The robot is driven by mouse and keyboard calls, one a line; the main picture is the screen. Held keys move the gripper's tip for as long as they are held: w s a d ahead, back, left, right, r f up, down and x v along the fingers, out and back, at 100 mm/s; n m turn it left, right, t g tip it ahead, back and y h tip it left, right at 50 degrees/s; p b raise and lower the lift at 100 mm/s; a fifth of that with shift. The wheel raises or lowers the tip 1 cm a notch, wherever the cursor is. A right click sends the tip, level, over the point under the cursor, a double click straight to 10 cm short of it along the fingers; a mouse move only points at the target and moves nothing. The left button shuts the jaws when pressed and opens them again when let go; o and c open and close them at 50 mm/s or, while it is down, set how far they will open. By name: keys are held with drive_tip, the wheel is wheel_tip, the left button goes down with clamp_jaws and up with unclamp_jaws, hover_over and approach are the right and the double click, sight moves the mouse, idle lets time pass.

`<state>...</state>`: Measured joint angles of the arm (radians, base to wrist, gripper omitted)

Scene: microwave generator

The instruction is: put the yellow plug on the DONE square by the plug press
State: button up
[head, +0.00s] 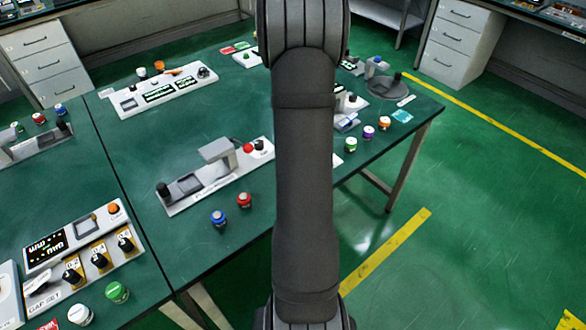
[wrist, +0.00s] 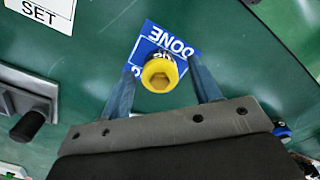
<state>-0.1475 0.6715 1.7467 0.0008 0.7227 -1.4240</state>
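The yellow plug (wrist: 160,73) shows in the wrist view, seen from above with its hollow top facing the camera. It overlaps the lower part of the blue and white DONE square (wrist: 160,42), and appears to stand on it. My gripper (wrist: 161,68) has one finger on each side of the plug, with visible gaps between fingers and plug. It is open. In the head view my arm covers the middle of the picture, and the yellow plug, the DONE square and my fingertips are not seen there. I cannot tell which station is the plug press.
A blue plug (wrist: 282,130) lies near my gripper's right side. A panel with a black knob (wrist: 27,126) is at left in the wrist view. In the head view, a blue plug (head: 218,218) and a red plug (head: 244,200) stand before a grey station (head: 212,187).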

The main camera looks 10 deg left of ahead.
wheel_tip(320, 180, up, 12)
drive_tip(key=shift+r, duration=0.15)
idle(0.5)
drive_tip(key=shift+f, duration=4.65)
drive_tip(key=shift+f, duration=0.15)
